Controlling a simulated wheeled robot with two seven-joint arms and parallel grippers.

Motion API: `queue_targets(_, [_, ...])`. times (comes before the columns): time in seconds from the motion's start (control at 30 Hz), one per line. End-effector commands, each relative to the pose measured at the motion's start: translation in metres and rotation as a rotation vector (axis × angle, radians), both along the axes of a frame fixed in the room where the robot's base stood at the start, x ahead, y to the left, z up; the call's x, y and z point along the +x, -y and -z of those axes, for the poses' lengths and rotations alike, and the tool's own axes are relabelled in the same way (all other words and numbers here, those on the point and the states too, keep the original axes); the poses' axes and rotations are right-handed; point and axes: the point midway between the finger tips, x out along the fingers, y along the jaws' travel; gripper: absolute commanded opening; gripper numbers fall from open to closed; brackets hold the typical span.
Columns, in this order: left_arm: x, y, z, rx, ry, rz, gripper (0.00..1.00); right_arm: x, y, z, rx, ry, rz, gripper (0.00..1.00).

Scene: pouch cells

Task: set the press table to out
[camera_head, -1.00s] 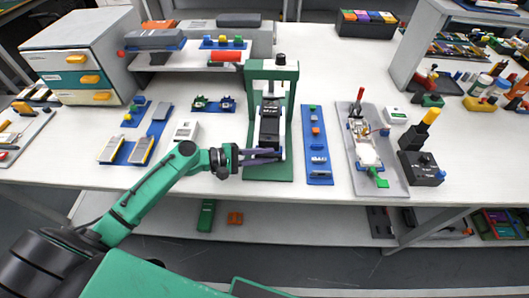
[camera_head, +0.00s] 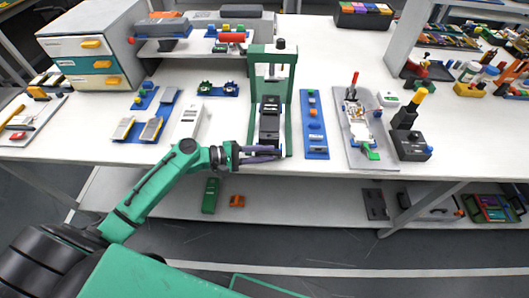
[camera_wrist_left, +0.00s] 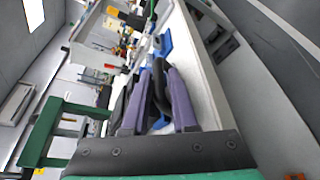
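The press (camera_head: 288,100) is a green frame standing near the table's front edge, with a dark knob on top. Its black press table (camera_head: 270,118) sits low between the posts and reaches toward the front of the green base. My left gripper (camera_head: 268,154) is at the front end of the press table, its purple fingers level. In the left wrist view, the left gripper's fingers (camera_wrist_left: 158,95) stand slightly apart with a dark piece between them, seemingly the press table's handle. The exact contact is partly hidden. My right gripper is not in view.
A blue strip with small parts (camera_head: 314,125) lies close right of the press, then a grey fixture board (camera_head: 365,157). A white box (camera_head: 189,121) and blue trays (camera_head: 140,130) lie to the left. A drawer cabinet (camera_head: 93,45) stands at back left.

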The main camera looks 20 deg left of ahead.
Motion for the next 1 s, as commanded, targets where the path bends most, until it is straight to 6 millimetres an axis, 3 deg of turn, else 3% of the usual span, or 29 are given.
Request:
queue_targets(0.57, [-0.004,-0.005,0.001,0.000,-0.004,-0.002,0.47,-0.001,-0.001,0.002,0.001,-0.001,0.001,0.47])
queue_targets(0.77, [-0.023,-0.036,-0.005,0.001,-0.006,-0.004,0.47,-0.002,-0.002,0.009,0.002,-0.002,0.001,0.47])
queue_targets(1.0, [-0.058,-0.091,-0.020,0.001,-0.006,-0.003,0.47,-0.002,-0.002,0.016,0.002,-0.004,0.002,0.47])
